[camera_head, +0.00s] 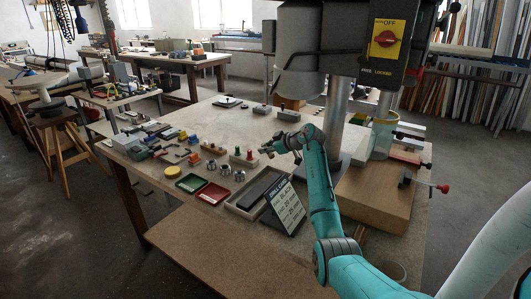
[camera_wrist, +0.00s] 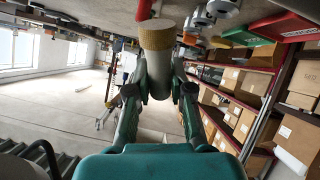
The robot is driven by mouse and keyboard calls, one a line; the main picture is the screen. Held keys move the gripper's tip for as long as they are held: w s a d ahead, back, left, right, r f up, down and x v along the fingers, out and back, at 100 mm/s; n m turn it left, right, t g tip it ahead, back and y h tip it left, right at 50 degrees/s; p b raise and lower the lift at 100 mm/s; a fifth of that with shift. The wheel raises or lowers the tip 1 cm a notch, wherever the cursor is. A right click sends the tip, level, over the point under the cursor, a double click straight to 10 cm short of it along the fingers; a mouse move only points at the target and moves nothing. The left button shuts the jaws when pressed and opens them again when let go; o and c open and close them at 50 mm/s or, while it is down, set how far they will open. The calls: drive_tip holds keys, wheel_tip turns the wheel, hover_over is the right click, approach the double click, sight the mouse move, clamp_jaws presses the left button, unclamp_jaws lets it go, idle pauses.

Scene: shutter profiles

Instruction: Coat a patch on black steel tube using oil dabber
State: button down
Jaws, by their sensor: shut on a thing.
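My gripper (camera_head: 270,149) hangs over the middle of the workbench, beyond the wooden tray. In the wrist view my gripper (camera_wrist: 160,85) has its two fingers shut on the oil dabber (camera_wrist: 157,38), a pale grey cylinder with a wide tan, rough-looking end pointing away from my palm. In the head view the held dabber is too small to make out clearly. A long black piece (camera_head: 260,188) lies in the wooden tray; I cannot tell whether it is the black steel tube. No other black tube is clearly visible.
A drill card (camera_head: 287,206) leans beside the wooden tray (camera_head: 233,206). Green (camera_head: 192,183) and red (camera_head: 213,194) shallow trays lie to the left, near several small metal parts. A drill press column (camera_head: 337,112) stands to the right.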

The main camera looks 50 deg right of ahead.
drive_tip(key=shift+r, duration=1.5)
drive_tip(key=shift+s+d+f, duration=0.1)
drive_tip(key=shift+s+f, duration=0.15)
drive_tip(key=shift+f, duration=0.8)
